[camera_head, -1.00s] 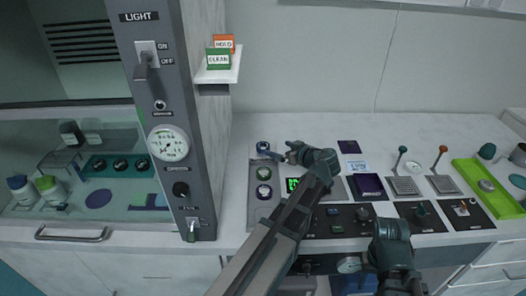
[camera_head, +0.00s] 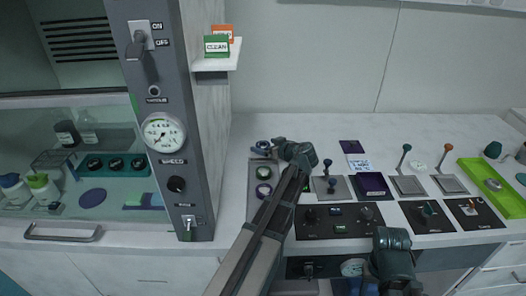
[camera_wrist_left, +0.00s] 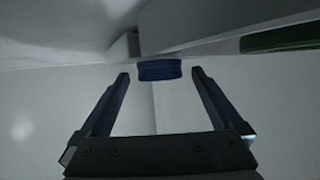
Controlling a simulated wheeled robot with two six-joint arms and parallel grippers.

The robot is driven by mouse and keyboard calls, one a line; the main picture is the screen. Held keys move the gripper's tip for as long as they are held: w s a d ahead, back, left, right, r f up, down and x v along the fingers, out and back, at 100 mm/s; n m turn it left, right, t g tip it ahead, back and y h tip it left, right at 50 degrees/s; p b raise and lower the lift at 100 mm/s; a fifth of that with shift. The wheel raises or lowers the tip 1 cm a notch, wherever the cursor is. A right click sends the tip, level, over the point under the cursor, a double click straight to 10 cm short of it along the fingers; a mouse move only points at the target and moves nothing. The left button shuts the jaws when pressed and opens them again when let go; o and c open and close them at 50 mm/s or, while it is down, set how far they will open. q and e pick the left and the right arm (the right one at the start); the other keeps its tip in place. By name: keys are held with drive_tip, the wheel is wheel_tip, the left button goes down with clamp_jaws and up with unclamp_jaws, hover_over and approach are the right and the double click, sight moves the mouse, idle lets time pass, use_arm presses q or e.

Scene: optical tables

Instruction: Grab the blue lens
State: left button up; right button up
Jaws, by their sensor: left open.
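The blue lens (camera_head: 263,144) is a small dark blue round piece at the back of the grey holder plate, in the head view. My left gripper (camera_head: 262,151) reaches in from the right, close by it. In the left wrist view the blue lens (camera_wrist_left: 160,70) shows centred just ahead of the gap between the open fingertips of my left gripper (camera_wrist_left: 160,76). Gaps show on both sides of it, and the fingers are not closed on it. My right arm is at the lower right of the head view; its gripper does not show.
Two round green-and-white pieces (camera_head: 263,181) sit in front of the lens on the grey plate (camera_head: 253,207). A grey switch column (camera_head: 178,215) stands to the left. Levers (camera_head: 404,158), dark control panels and a green tray (camera_head: 480,172) lie to the right.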

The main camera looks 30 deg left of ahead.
use_arm(q)
drive_tip(key=shift+w+a+f, duration=0.15)
drive_tip(key=shift+a, duration=0.25)
drive_tip(key=c, duration=1.4)
drive_tip(key=shift+r, duration=0.2)
drive_tip(key=shift+c, duration=0.2)
